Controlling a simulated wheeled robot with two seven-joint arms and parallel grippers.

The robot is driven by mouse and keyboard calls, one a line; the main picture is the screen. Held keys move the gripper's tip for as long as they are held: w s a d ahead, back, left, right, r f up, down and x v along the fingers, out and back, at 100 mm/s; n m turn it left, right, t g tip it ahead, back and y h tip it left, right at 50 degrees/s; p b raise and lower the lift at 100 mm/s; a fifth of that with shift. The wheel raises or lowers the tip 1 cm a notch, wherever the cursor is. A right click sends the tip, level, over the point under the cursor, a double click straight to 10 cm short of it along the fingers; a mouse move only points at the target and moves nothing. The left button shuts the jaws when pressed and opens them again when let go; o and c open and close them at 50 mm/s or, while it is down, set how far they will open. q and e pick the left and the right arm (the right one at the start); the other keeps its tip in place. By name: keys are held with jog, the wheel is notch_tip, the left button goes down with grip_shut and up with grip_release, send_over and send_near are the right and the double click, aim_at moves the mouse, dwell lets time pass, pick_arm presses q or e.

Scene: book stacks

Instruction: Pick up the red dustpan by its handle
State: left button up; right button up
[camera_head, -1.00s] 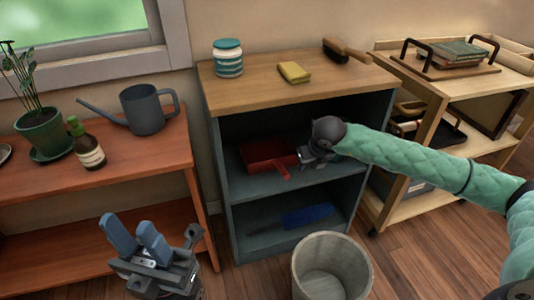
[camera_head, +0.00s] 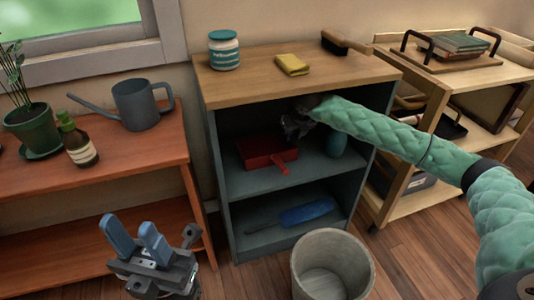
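The red dustpan (camera_head: 258,150) lies on the middle shelf of the dark blue-grey shelf unit, left of its centre. Its short red handle (camera_head: 280,165) points toward the front right. My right gripper (camera_head: 294,128) is inside the upper compartment, above and to the right of the dustpan. It looks apart from the handle; its fingers are dark and too unclear to judge. My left gripper (camera_head: 137,236) is in the lower left foreground, in front of the reddish table. Its two blue fingers are spread with nothing between them.
A teal object (camera_head: 336,144) stands on the middle shelf to the right. A blue brush-like object (camera_head: 306,212) lies on the lower shelf. A grey bin (camera_head: 331,238) stands before the unit.

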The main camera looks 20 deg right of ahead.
aim_at(291, 141)
jog(key=shift+b+x, duration=0.7)
jog(key=shift+x, duration=1.85)
jog(key=shift+c, duration=0.4)
jog(key=shift+r, duration=0.1)
grip_shut()
